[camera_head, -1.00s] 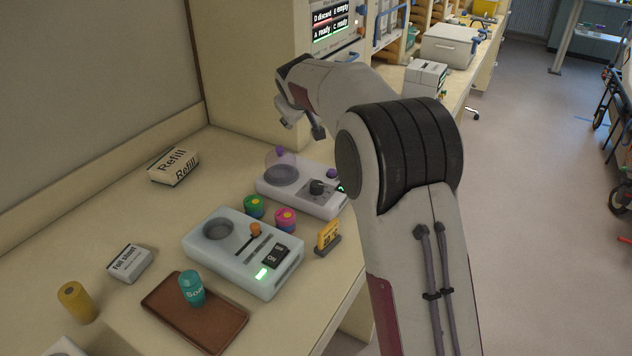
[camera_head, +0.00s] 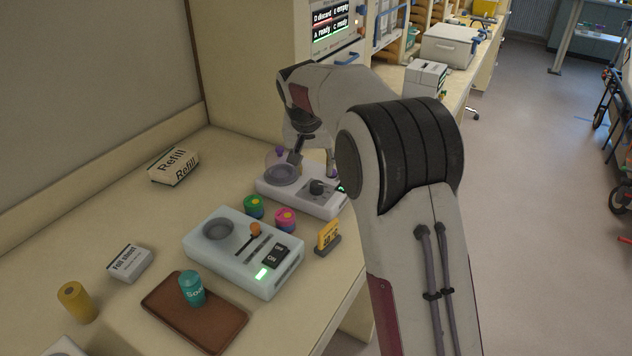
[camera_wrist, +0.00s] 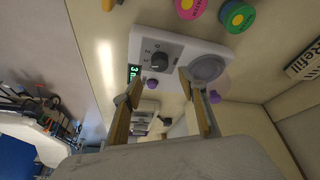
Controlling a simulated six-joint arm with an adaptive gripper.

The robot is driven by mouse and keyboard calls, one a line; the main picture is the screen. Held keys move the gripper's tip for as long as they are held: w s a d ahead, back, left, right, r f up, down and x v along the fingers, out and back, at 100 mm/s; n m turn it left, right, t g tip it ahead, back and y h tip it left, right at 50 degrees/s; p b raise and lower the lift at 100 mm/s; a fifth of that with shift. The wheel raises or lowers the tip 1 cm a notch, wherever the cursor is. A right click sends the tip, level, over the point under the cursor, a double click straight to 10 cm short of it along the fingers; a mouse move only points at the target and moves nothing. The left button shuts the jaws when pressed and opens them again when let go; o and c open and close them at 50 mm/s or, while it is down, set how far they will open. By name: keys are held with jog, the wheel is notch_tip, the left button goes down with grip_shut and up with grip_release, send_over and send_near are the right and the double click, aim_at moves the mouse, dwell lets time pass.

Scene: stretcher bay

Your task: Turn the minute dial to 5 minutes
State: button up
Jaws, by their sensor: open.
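The minute dial (camera_head: 318,187) is a dark round knob on a dark panel of the white device (camera_head: 327,208) at the back of the counter. In the wrist view the dial (camera_wrist: 159,62) shows beside small numerals, not all legible. A small green display (camera_wrist: 134,72) next to it seems to read 3. My gripper (camera_head: 314,160) is open, pointing down above the device. In the wrist view my gripper (camera_wrist: 157,88) has empty jaws, with the dial just beyond the fingertips and not touched. My arm hides the device's right end in the head view.
A round well (camera_head: 283,174) with a clear purple-knobbed lid is left of the dial. Green (camera_head: 254,207) and pink (camera_head: 285,219) tubs stand in front, near a second white device (camera_head: 225,257) and a yellow sign (camera_head: 327,236). The counter's back left is clear around the Refill box (camera_head: 174,166).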

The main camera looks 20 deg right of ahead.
aim_at(316, 184)
jog(key=shift+x, duration=3.9)
jog(key=c, duration=1.1)
